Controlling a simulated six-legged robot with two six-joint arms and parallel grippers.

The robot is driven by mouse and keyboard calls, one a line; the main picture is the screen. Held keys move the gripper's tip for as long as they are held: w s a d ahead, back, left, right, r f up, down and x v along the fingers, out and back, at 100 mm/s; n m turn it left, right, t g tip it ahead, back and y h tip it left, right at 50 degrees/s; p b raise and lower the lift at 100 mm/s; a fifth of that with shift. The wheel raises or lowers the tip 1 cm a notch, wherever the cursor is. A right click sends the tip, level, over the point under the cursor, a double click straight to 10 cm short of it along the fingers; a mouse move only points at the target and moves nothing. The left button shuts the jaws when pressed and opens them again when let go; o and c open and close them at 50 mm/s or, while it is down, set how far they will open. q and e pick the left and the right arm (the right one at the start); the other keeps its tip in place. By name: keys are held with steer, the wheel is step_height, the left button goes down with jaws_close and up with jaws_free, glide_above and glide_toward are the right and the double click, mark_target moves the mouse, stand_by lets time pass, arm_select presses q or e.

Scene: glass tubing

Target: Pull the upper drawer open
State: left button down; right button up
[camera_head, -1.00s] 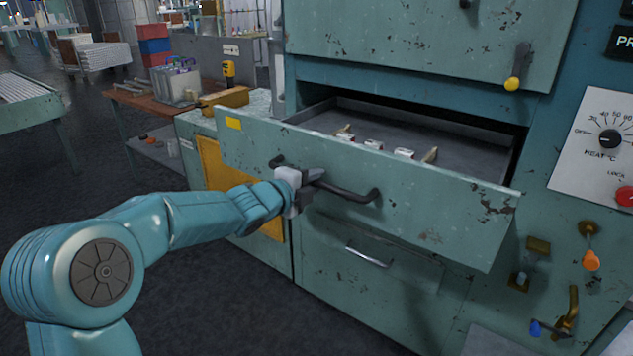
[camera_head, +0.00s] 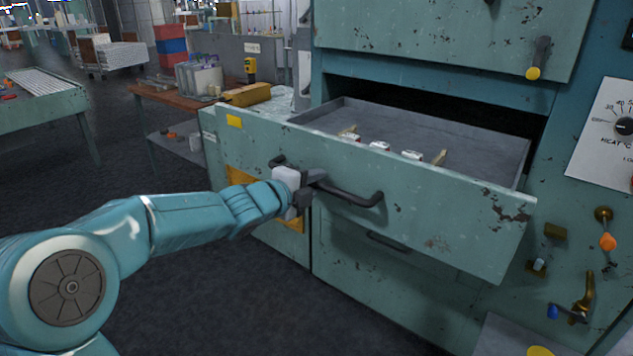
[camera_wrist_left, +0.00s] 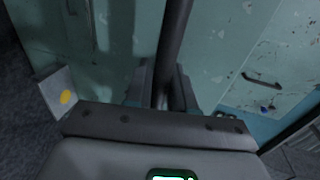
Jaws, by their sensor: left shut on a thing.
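The upper drawer (camera_head: 440,215) is a worn green metal front with a yellow label, and it stands well open from the cabinet. Its grey inside shows a few small white items and wooden pieces. My left gripper (camera_head: 308,188) is shut on the dark bar handle (camera_head: 350,196), near the handle's left end. In the left wrist view the handle (camera_wrist_left: 175,45) runs between the fingers of my left gripper (camera_wrist_left: 163,88). The fingertips are partly hidden behind the gripper body. My right gripper is not in view.
A lower drawer with its own handle (camera_head: 388,242) is closed beneath. Above is a closed panel with a yellow-tipped lever (camera_head: 534,72). Valves with orange (camera_head: 608,242) and blue knobs are at right. A bench (camera_head: 160,97) stands behind at left. Dark floor is free in front.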

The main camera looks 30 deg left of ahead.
arm_select(q)
steer(key=shift+s+r, duration=0.1)
steer(key=shift+s, duration=0.1)
stand_by(0.3)
steer(key=c, duration=1.1)
jaws_free()
steer(key=shift+s, duration=0.25)
steer(key=p+v, duration=0.1)
steer(key=v, duration=1.4)
steer(key=shift+s, duration=0.35)
steer(key=shift+a+r, duration=0.1)
